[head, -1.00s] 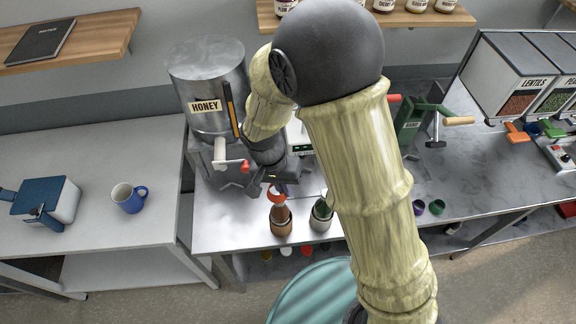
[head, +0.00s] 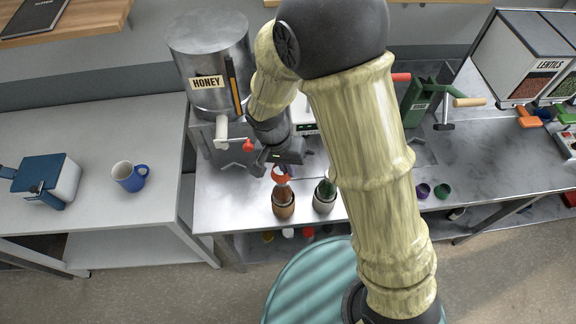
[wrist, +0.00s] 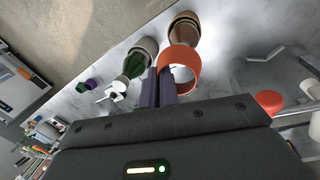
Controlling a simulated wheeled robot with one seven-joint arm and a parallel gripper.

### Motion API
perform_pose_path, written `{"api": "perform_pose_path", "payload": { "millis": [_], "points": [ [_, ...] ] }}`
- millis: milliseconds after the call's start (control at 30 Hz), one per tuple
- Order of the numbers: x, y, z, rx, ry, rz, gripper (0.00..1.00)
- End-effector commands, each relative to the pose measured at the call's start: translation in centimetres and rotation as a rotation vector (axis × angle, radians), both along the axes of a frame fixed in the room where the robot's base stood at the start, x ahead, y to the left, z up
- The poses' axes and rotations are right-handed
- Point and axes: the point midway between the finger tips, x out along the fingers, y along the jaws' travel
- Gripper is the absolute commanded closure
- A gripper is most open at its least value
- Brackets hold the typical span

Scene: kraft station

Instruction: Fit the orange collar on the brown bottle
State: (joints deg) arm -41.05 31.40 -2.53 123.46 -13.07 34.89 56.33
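The orange collar (wrist: 192,68) is a short ring at the tips of my gripper (wrist: 160,85), whose dark purple fingers are close together on its rim. In the head view the collar (head: 281,174) appears at the top of the brown bottle (head: 283,190), which stands upright in a brown holder (head: 284,208). In the wrist view the brown holder (wrist: 183,32) lies just beyond the collar. My gripper hides little of the bottle.
A green bottle (head: 325,188) in a grey holder stands close on the right. The honey tank (head: 210,65) with its red-tipped tap (head: 248,146) is behind to the left. Small purple (head: 423,190) and green cups (head: 442,191) stand farther right. The bench front edge is near.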

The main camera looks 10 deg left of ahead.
Motion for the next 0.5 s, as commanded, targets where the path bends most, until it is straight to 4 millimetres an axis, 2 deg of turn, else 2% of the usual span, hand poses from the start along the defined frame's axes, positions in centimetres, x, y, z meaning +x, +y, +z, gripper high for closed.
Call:
{"api": "perform_pose_path", "payload": {
  "millis": [33,200,500],
  "points": [
    [0.0,0.0,-0.8,-0.001,0.001,0.0,1.0],
    [0.0,0.0,-2.2,0.0,0.0,0.0,1.0],
    [0.0,0.0,-3.6,0.0,0.001,0.0,1.0]
  ]
}}
